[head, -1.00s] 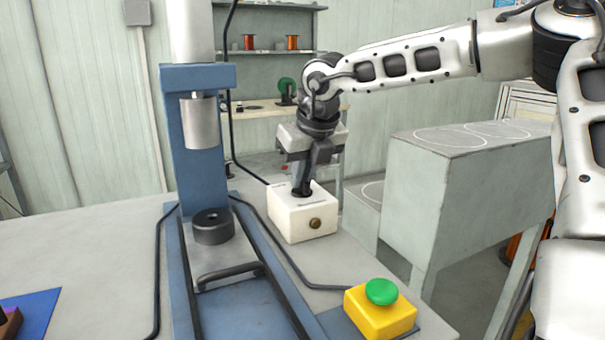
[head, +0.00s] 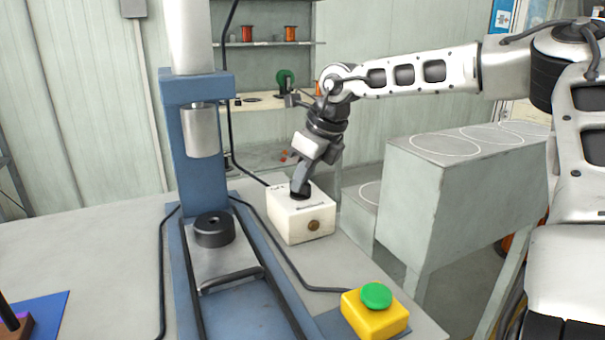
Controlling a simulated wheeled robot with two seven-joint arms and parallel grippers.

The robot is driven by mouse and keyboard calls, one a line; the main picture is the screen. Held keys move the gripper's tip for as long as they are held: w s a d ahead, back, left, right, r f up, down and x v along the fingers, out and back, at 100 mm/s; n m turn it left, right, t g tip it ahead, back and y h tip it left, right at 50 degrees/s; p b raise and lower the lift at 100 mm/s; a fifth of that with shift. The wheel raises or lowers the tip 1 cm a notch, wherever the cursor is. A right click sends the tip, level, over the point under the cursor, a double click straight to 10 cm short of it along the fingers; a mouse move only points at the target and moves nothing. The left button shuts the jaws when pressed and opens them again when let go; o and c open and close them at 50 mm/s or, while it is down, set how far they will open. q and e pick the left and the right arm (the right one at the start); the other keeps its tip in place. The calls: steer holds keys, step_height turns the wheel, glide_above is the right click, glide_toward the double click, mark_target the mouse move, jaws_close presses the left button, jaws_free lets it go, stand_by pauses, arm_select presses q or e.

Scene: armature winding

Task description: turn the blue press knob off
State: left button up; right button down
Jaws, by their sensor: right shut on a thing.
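The blue press (head: 203,130) stands on the table, with its metal ram above a dark round die. To its right is a white control box (head: 305,219) with a brown round button on its front. My right gripper (head: 300,190) reaches down onto the top of this box and is shut on the dark knob (head: 299,196) there. The fingers hide most of the knob, and its colour is hard to tell. The gripper is tilted and turned. My left gripper is not in view.
A yellow box with a green button (head: 376,296) sits at the table's front right. A grey stepped cabinet (head: 430,190) stands to the right. Black cables run along the table (head: 90,250). A blue mat (head: 42,312) lies at the lower left. Shelves with spools are behind.

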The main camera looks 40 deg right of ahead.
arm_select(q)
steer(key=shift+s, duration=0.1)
arm_select(e)
steer(key=c, duration=1.5)
jaws_free()
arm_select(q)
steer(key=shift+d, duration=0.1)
arm_select(e)
steer(key=shift+o, duration=0.2)
steer(key=shift+r, duration=0.1)
